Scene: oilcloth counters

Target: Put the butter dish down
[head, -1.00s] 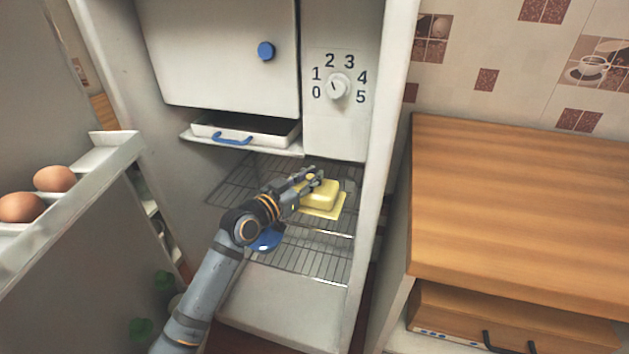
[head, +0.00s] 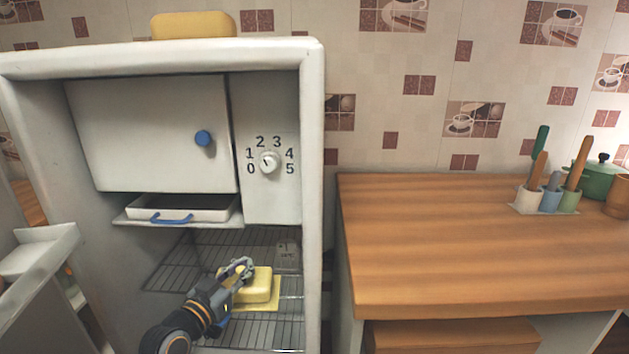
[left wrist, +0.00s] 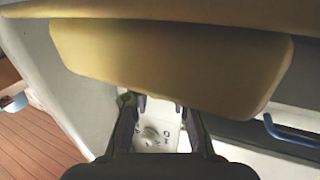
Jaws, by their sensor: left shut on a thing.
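The butter dish is yellow, with a block-shaped lid (head: 257,286) on a flat base, inside the open fridge. My left gripper (head: 243,266) reaches in from the lower left and is shut on the dish at its upper left side. The dish is over the wire racks; I cannot tell whether it touches one or hangs above it. In the left wrist view a large yellow surface, apparently the butter dish (left wrist: 170,60), fills the upper part, close to my left fingers (left wrist: 160,104). My right gripper is not in view.
Wire racks (head: 180,262) extend left of the dish. A white tray (head: 185,203) with a blue handle hangs above, below the freezer door (head: 150,135). The fridge's right wall (head: 312,200) is close. The wooden counter (head: 450,240) is mostly bare, with utensil pots at right.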

